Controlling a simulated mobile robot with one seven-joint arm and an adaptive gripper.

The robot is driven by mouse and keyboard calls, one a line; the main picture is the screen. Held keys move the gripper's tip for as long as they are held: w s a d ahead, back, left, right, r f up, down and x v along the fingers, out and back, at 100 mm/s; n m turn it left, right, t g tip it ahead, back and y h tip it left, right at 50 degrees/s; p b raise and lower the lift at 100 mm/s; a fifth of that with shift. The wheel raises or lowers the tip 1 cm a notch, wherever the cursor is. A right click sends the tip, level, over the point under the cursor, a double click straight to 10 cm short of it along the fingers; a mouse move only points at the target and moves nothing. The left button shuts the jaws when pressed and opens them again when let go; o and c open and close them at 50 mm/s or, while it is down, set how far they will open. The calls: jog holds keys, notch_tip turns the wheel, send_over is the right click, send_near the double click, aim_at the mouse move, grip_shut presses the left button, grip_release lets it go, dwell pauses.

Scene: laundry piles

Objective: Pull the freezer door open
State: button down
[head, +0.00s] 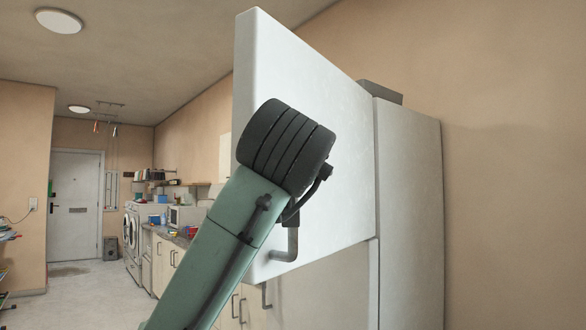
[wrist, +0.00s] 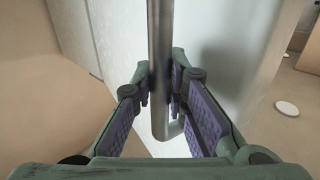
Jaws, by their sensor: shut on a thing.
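The white freezer door (head: 335,130) is the upper door of the tall fridge-freezer (head: 412,200). It stands swung out from the body, its free edge at the left and nearer to me. Its metal handle (head: 291,246) shows only at the lower end in the head view; my arm hides the rest. In the wrist view the handle is an upright bar (wrist: 160,40). My gripper (wrist: 160,88) is shut on this bar, with purple-padded fingers on both sides. In the head view my gripper's fingers are hidden behind my wrist.
The lower fridge door (head: 325,290) appears closed below the freezer door. Cabinets (head: 165,262), a counter and washing machines (head: 133,238) line the wall at the left. The floor (head: 85,300) at the left is clear. A wall (head: 515,180) fills the right side.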

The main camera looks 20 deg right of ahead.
jog(key=c, duration=1.6)
grip_release()
jog(key=shift+o, duration=0.2)
jog(key=shift+s, duration=0.1)
jog(key=v, duration=1.2)
jog(key=shift+r, duration=0.1)
